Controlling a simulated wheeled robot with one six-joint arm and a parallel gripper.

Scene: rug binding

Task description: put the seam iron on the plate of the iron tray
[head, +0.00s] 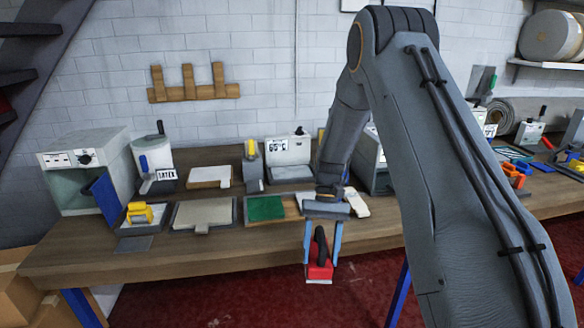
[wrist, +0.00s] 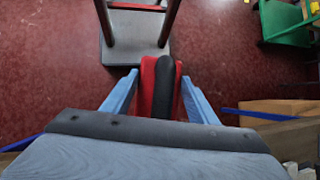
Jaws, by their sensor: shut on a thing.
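The seam iron (head: 319,272) has a red body and a black handle. My gripper (head: 322,252) is shut on it, with a blue finger on either side. It hangs in front of the bench's front edge, over the red floor. In the wrist view the iron (wrist: 148,84) sits between the fingers of my gripper (wrist: 160,86). Several shallow trays lie on the bench; I cannot tell surely which is the iron tray. One grey tray (head: 178,215) has a beige plate, and another tray (head: 283,218) holds a green piece and a brown piece.
The wooden bench (head: 200,256) runs along the brick wall. A white unit with a temperature display (head: 291,146), a latex pot (head: 152,155) and a grey box with a blue door (head: 85,165) stand behind the trays. A yellow object (head: 139,212) sits in the left tray.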

